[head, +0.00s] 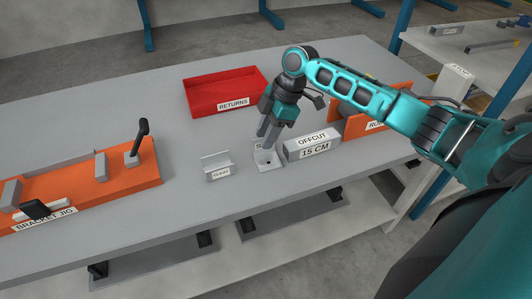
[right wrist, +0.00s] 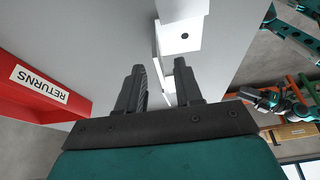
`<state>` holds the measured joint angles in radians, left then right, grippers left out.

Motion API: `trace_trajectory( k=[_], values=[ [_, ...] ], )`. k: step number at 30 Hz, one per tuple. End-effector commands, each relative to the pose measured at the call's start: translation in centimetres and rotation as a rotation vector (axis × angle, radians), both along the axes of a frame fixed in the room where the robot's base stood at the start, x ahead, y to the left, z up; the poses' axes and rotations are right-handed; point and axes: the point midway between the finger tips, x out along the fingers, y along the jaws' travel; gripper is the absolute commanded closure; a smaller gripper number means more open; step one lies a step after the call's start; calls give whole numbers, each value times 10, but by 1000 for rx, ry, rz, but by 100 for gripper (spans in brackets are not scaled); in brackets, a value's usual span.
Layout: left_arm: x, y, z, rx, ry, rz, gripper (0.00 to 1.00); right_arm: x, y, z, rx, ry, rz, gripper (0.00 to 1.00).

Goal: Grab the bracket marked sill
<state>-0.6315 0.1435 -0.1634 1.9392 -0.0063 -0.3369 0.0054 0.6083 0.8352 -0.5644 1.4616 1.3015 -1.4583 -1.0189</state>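The bracket (head: 267,163) is a small pale angle piece on the grey table, left of the offcut block. Its label is mostly hidden by my gripper, so I cannot read it. My right gripper (head: 268,140) points down over it, close to the plate. In the right wrist view its fingers (right wrist: 160,90) are apart, with a thin pale strip showing between them. A pale plate with a hole (right wrist: 183,36) shows beyond the fingertips. A second bracket (head: 217,163), labelled cleat, stands apart to the left. My left gripper is out of view.
The offcut block (head: 312,148), marked 15 cm, stands close on the right. A red returns bin (head: 225,104) lies behind. The orange bracket jig (head: 125,180) is at left, and another orange fixture (head: 350,124) is behind the offcut. Table is clear between cleat and jig.

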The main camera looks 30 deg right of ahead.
Motion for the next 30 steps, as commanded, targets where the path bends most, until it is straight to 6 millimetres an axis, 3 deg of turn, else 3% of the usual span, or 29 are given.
trace_trajectory(
  k=[6, 13, 24, 30],
  values=[
    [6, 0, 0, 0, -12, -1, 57, 2, 12, -31, 1, 3, -1, 65],
    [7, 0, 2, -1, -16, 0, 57, 2, 13, -34, -2, 1, -1, 65],
    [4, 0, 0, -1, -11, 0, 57, 2, 13, -33, -2, 1, 0, 99],
    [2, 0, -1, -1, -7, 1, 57, 2, 13, -33, -2, 1, 0, 100]
  ],
)
